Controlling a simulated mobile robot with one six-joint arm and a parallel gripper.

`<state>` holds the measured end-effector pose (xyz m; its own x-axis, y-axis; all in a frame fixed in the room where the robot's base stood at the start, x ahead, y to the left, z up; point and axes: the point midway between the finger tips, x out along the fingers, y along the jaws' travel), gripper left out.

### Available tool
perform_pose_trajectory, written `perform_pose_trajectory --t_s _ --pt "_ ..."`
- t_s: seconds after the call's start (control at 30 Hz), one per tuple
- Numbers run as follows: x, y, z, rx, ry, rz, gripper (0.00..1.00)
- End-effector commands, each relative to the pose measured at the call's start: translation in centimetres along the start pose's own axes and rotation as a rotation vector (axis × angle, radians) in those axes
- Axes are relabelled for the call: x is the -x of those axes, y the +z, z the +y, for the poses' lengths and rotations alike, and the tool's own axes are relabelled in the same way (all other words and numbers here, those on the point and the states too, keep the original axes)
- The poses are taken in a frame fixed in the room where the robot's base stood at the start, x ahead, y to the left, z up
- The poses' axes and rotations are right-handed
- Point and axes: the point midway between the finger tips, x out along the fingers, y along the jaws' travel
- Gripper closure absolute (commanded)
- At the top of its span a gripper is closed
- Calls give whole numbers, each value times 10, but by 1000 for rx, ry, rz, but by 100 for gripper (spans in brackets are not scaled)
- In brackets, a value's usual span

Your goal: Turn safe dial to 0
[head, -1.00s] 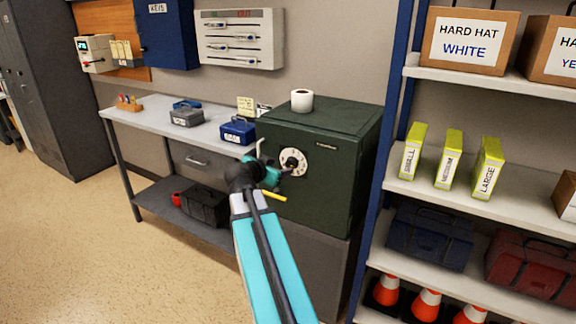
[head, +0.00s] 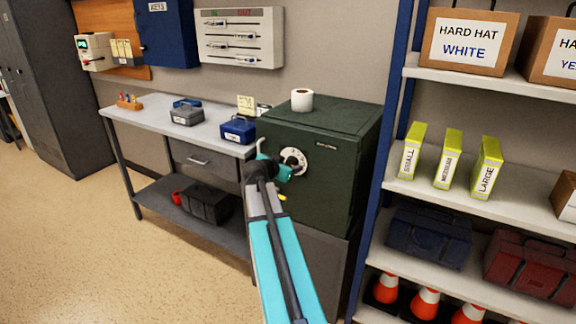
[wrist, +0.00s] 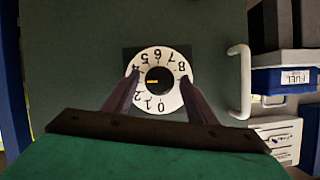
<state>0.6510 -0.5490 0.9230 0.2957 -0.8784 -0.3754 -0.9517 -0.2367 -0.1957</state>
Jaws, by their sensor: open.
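The dark green safe (head: 335,180) stands right of the desk. Its white numbered dial (head: 298,155) is on the front, partly hidden by my gripper in the head view. In the wrist view the dial (wrist: 160,61) is centred, with a black knob (wrist: 165,76) bearing a short yellow mark left of its middle. The 0 is near the bottom of the dial in that view. My gripper (wrist: 160,80) is open, one finger on each side of the knob, overlapping the dial's left and right parts. I cannot tell whether the fingers touch the knob.
A silver handle (wrist: 240,82) is right of the dial in the wrist view. The desk (head: 150,112) holds small cash boxes. A shelf rack (head: 395,120) stands close on the right. The floor at left is clear.

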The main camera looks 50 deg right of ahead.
Motion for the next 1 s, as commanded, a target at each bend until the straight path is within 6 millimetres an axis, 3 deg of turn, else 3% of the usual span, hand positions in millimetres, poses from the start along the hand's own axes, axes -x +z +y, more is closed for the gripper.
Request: perform_pose_trajectory --t_s 0.1,0.33,0.73,1.0 --pt "0 0 0 0 0 0 50" --pt "0 0 0 0 0 0 89" --pt "0 1 -2 43 17 0 89" --pt "-1 2 -4 176 71 1 89"
